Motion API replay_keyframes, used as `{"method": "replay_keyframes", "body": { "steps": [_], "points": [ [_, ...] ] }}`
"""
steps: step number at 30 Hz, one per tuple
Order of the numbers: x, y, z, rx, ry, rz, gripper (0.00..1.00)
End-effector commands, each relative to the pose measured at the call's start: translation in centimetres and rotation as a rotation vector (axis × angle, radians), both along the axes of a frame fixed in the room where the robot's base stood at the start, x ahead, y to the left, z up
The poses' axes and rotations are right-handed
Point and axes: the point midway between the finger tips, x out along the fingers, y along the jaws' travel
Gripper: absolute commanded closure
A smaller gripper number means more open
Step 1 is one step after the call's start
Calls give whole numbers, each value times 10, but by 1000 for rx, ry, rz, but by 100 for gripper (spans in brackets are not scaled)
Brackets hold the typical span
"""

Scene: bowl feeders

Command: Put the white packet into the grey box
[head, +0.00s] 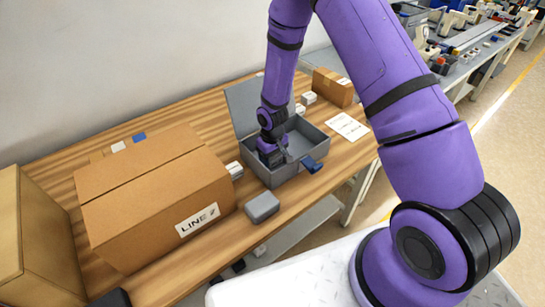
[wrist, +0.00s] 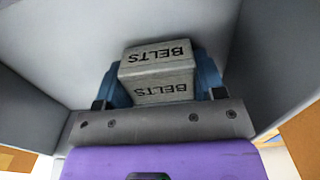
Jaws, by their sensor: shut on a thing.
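The grey box (head: 268,172) stands on the wooden table with its lid raised at the back left. My gripper (head: 277,160) reaches down into the box in the head view. In the wrist view its blue fingers are shut on the white packet (wrist: 157,70), which looks pale grey in the shade and is marked BELTS. The box's grey walls surround it there. The head view does not show the packet clearly, as my gripper and the box wall hide it. I cannot tell whether the packet touches the box floor.
A large cardboard box (head: 150,205) marked LINE stands left of the grey box. A small grey case (head: 262,207) lies in front. A smaller carton (head: 333,87), a small white box (head: 309,98) and a paper sheet (head: 347,126) lie at the back right.

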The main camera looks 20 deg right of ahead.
Motion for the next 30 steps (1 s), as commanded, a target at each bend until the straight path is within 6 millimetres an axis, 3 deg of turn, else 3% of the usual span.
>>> {"method": "replay_keyframes", "body": {
  "steps": [5, 6, 9, 20, 30],
  "points": [
    [0, 0, -3, 0, 0, 0, 64],
    [0, 0, -3, 0, 0, 0, 27],
    [0, 0, -2, 0, 0, 0, 11],
    [0, 0, 3, 0, -1, 0, 11],
    [1, 0, 57, 1, -4, -1, 11]
  ]
}}
